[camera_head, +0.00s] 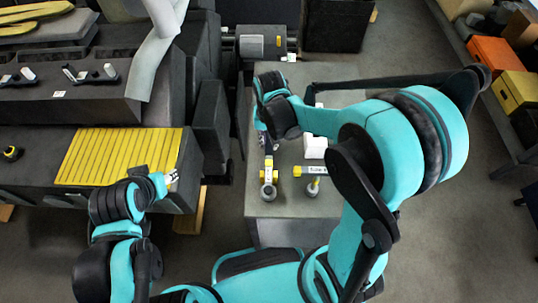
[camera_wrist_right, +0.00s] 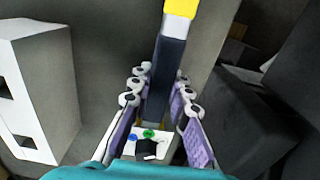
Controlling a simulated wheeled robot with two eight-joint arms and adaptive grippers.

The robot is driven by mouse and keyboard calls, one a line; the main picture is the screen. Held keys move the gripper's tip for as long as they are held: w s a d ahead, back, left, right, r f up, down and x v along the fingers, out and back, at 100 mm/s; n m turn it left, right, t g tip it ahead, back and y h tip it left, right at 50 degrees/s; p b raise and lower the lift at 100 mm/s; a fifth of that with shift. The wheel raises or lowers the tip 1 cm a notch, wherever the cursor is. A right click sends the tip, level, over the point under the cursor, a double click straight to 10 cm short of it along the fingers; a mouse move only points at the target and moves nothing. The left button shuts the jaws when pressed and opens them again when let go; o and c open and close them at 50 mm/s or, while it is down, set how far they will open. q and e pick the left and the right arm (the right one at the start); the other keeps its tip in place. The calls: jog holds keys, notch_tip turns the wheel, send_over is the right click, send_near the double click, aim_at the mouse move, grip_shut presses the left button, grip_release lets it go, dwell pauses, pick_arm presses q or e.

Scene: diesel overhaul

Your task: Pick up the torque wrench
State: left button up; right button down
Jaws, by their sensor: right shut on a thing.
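My right gripper (camera_wrist_right: 158,108) is shut on this handle. In the head view the right gripper (camera_head: 265,138) is over the grey cabinet, and the wrench's yellow part (camera_head: 268,173) with a round end shows just below it. Whether the wrench touches the top is unclear. My left gripper (camera_head: 170,179) is at the edge of the yellow ribbed mat; its finger opening is too small to judge.
The grey cabinet top (camera_head: 275,207) also holds a white block (camera_head: 315,147) and another yellow-and-grey tool (camera_head: 313,186) beside a label. The yellow mat (camera_head: 120,155) lies on the left bench. Orange (camera_head: 497,56) and yellow (camera_head: 525,88) boxes stand on the right shelf.

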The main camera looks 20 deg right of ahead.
aim_at(269, 141)
pick_arm(q)
jog(key=shift+r, duration=0.1)
pick_arm(e)
jog(key=shift+r, duration=0.15)
pick_arm(q)
jog(key=shift+r, duration=0.15)
pick_arm(e)
jog(key=shift+r, duration=0.25)
pick_arm(q)
jog(key=shift+r+p, duration=0.85)
jog(key=shift+p, duration=0.2)
pick_arm(e)
notch_tip(269, 141, up, 4)
jog(key=shift+f, duration=0.25)
pick_arm(q)
notch_tip(269, 141, up, 4)
jog(key=p, duration=0.4)
pick_arm(e)
jog(key=s+a+r, duration=0.1)
jog(key=s+r, duration=0.5)
jog(key=s, duration=0.5)
jog(key=shift+s+a+r, duration=0.2)
jog(key=shift+s+r, duration=0.1)
jog(key=shift+r, duration=0.05)
